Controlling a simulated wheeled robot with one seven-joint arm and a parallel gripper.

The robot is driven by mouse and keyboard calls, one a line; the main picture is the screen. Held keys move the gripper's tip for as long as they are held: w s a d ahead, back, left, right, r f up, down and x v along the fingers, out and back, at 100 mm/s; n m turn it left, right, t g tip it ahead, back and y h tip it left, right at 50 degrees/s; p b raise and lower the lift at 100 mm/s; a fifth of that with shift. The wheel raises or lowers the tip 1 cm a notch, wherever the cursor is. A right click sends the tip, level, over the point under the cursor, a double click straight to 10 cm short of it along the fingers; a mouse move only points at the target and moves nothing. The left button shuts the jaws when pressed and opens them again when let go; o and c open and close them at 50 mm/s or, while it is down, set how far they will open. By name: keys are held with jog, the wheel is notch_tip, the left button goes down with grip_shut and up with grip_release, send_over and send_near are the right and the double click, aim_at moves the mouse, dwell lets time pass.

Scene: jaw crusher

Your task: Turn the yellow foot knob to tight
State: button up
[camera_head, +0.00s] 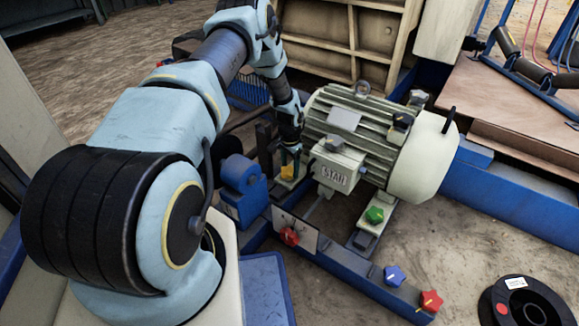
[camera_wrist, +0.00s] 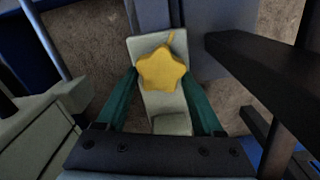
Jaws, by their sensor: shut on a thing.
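The yellow foot knob (camera_wrist: 162,69) is star-shaped and sits on a pale motor foot (camera_wrist: 170,110) in the wrist view. In the head view the knob (camera_head: 288,172) shows small, just under my gripper (camera_head: 290,155). In the wrist view my gripper (camera_wrist: 160,80) has one teal finger on each side of the knob. The fingers are closed in on it; their very tips are partly hidden behind the knob's edges. A thin yellow pointer stands out at the knob's top, leaning slightly right.
The grey ribbed motor (camera_head: 355,140) stands right of my gripper. A green knob (camera_head: 374,215) is on its front foot. A red knob (camera_head: 289,236), a blue knob (camera_head: 395,275) and another red knob (camera_head: 431,300) line the blue frame. A dark bar (camera_wrist: 265,70) passes close on the right in the wrist view.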

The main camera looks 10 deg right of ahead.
aim_at(290, 169)
jog(key=shift+m, duration=1.3)
jog(key=shift+s+m, duration=0.1)
jog(key=shift+m, duration=0.2)
jog(key=o, duration=1.4)
jog(key=shift+r, duration=0.1)
notch_tip(290, 169, up, 11)
jog(key=p, duration=0.3)
jog(key=shift+f, duration=0.2)
